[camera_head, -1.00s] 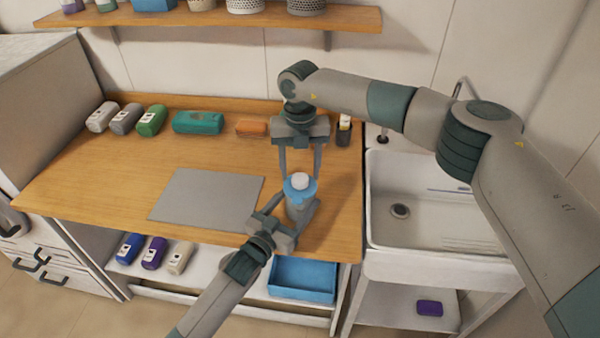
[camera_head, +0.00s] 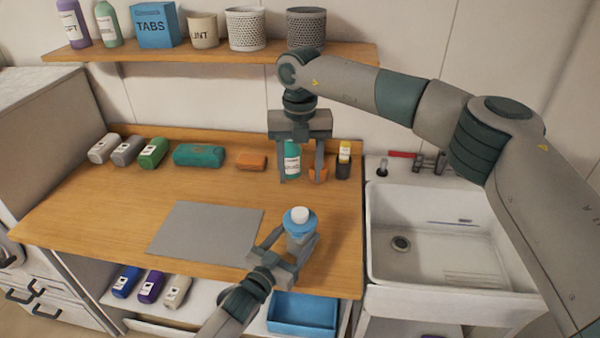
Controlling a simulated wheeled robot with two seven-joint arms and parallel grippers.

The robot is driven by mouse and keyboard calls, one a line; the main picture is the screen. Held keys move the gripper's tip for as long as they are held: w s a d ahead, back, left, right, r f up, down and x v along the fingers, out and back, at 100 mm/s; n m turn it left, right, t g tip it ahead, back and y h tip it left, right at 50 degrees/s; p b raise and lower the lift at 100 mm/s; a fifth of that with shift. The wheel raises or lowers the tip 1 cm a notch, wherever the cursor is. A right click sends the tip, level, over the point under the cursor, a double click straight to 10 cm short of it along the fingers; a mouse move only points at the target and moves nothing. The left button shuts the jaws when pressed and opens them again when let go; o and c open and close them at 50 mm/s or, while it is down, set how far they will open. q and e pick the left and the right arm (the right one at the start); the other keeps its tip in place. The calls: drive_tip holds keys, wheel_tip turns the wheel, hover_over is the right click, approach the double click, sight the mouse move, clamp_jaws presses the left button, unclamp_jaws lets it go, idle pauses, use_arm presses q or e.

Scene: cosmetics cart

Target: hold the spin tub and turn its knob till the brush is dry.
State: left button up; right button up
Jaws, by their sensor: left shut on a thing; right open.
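The spin tub (camera_head: 298,226), with a blue lid and a white knob (camera_head: 299,213) on top, stands upright at the front right of the wooden counter. My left gripper (camera_head: 297,247) is shut around its body from the front. My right gripper (camera_head: 301,181) is open and points down, above and apart from the knob, with nothing between its fingers. I cannot make out the brush; the tub's inside is hidden by the lid.
A green bottle (camera_head: 292,158) and an orange item (camera_head: 320,174) stand behind my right fingers, near a dark holder (camera_head: 343,168). A grey mat (camera_head: 205,230) lies left of the tub. The sink (camera_head: 440,285) is right, a blue bin (camera_head: 302,315) below.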

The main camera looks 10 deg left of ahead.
sight(300, 211)
drive_tip(key=shift+m, duration=0.3)
drive_tip(key=m, duration=1.3)
drive_tip(key=shift+r, duration=0.25)
drive_tip(key=shift+f, duration=6)
drive_tip(key=c, duration=1.1)
